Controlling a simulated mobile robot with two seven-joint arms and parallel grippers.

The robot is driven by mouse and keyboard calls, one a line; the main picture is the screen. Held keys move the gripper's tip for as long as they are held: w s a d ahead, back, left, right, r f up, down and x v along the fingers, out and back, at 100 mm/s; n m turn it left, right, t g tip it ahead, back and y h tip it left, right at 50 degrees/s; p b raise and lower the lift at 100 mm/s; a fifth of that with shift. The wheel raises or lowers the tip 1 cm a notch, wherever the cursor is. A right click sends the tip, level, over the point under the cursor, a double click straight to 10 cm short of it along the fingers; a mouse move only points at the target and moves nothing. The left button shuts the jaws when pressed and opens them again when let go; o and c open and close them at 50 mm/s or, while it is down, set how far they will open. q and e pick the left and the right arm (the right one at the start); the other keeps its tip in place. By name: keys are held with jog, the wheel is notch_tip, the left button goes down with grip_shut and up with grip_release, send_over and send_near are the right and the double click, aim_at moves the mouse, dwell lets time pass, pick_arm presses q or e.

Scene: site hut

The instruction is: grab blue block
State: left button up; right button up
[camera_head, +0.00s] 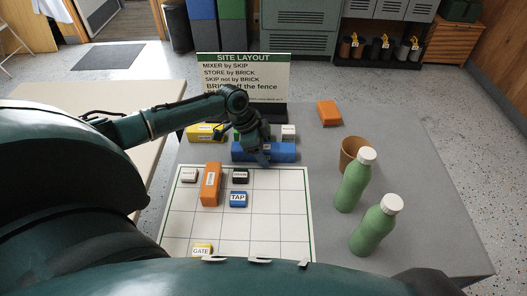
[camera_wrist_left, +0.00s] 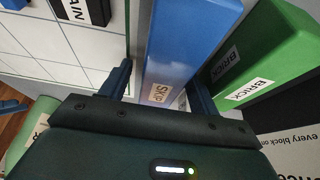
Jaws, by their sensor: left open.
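The long blue block (camera_head: 283,152) lies just behind the top edge of the white grid board in the head view. In the left wrist view the blue block (camera_wrist_left: 186,38), labelled SKIP, runs away from the camera. My left gripper (camera_head: 262,157) is above the block in the head view. In the wrist view its open fingers (camera_wrist_left: 160,82) stand on either side of the block. Whether they touch it cannot be told. A smaller blue block labelled TAP (camera_head: 238,200) sits on the grid board. My right gripper is not in view.
A green block labelled BRICK (camera_wrist_left: 262,58) lies close beside the blue one. An orange block (camera_head: 211,184) and small labelled blocks stand on the grid board (camera_head: 275,215). Two green bottles (camera_head: 352,187) and a brown cup (camera_head: 349,150) stand right. A layout sign (camera_head: 270,72) stands behind.

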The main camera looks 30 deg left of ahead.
pick_arm(q)
jog(key=shift+c, duration=0.3)
jog(key=c, duration=1.1)
jog(key=shift+r, duration=0.1)
